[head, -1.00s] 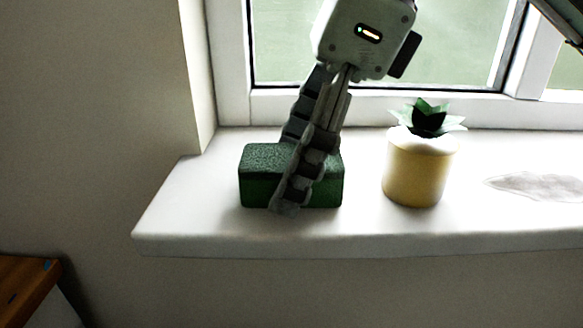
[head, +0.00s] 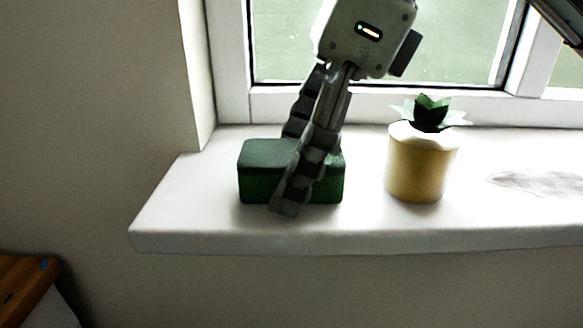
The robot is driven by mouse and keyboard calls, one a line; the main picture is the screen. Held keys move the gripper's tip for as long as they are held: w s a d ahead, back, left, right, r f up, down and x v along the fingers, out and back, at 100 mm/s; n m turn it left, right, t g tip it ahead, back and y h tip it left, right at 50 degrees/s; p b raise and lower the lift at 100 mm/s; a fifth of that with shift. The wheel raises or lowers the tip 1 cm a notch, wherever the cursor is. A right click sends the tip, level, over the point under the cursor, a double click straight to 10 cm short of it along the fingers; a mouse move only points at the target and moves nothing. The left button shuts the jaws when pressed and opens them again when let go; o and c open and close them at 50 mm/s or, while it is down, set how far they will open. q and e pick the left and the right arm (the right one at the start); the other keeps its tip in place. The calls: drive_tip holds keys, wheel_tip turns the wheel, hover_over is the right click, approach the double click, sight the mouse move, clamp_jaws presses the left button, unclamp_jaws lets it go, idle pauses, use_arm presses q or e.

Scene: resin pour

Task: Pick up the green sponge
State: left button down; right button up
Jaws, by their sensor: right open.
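The green sponge (head: 258,172) is a dark green block lying on the left part of the white window sill. My right gripper (head: 287,172) reaches down over it from above, tilted. One finger passes in front of the sponge's near face and the other goes down behind it. The fingers are open around the sponge, and I cannot tell whether either touches it. The near finger hides part of the sponge, and the sponge hides the tip of the far finger. My left gripper does not show.
A yellow pot (head: 420,165) with a small green plant stands on the sill (head: 190,225), right of the sponge. A pale grey patch (head: 540,184) lies farther right. The window frame (head: 228,70) rises behind. A wooden surface (head: 22,285) shows at lower left.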

sight(262, 158)
drive_tip(key=c, duration=0.8)
